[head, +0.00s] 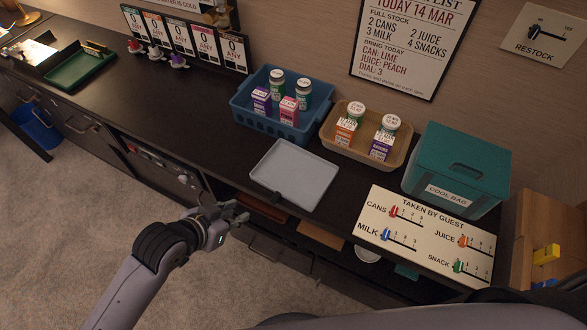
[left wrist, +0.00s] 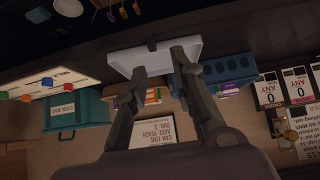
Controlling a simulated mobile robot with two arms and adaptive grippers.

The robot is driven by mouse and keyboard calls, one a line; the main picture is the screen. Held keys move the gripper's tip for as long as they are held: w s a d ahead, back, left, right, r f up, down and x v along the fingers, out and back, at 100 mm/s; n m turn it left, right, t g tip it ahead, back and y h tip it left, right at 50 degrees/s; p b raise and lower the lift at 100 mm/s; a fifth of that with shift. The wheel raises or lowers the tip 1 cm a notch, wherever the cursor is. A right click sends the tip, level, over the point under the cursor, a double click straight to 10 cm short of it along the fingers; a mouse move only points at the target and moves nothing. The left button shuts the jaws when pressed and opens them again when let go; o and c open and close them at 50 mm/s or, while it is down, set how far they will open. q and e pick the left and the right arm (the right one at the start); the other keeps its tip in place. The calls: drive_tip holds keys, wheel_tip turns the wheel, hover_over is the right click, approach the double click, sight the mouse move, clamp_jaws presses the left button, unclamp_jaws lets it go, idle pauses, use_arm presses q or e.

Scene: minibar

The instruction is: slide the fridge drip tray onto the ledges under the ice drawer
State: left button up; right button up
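A pale grey flat tray (head: 292,175), likely the drip tray, lies on the dark counter near its front edge, with a dark tab on its front side. It also shows in the left wrist view (left wrist: 125,62), beyond my fingers. My left gripper (head: 241,212) is in front of the counter edge, left of and nearer than the tray. Its fingers are apart in the left wrist view (left wrist: 160,62), with nothing held between them. I cannot make out the ice drawer or its ledges. My right gripper is not in view.
A blue basket (head: 268,124) and a tan basket (head: 352,148) of cans and boxes stand behind the tray. A teal cool bag (head: 462,160) and a white guest board (head: 400,262) are on the right. Open shelving (head: 265,209) lies under the counter. Counter left of the tray is clear.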

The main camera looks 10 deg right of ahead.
use_arm(q)
wheel_tip(320, 180, up, 2)
approach(273, 201)
drive_tip(key=w+x, duration=0.1)
drive_tip(key=x, duration=0.3)
drive_tip(key=shift+w+d+f+p, duration=0.1)
drive_tip(key=shift+d+f+p, duration=0.15)
drive_tip(key=shift+p, duration=0.35)
drive_tip(key=x, duration=0.4)
drive_tip(key=shift+f, duration=0.15)
drive_tip(key=shift+s, duration=0.2)
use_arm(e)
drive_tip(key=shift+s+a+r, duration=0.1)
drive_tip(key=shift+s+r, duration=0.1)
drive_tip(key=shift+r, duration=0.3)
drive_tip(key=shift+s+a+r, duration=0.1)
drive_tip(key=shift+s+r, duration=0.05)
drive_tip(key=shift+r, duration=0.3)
use_arm(q)
drive_tip(key=shift+c, duration=0.4)
clamp_jaws()
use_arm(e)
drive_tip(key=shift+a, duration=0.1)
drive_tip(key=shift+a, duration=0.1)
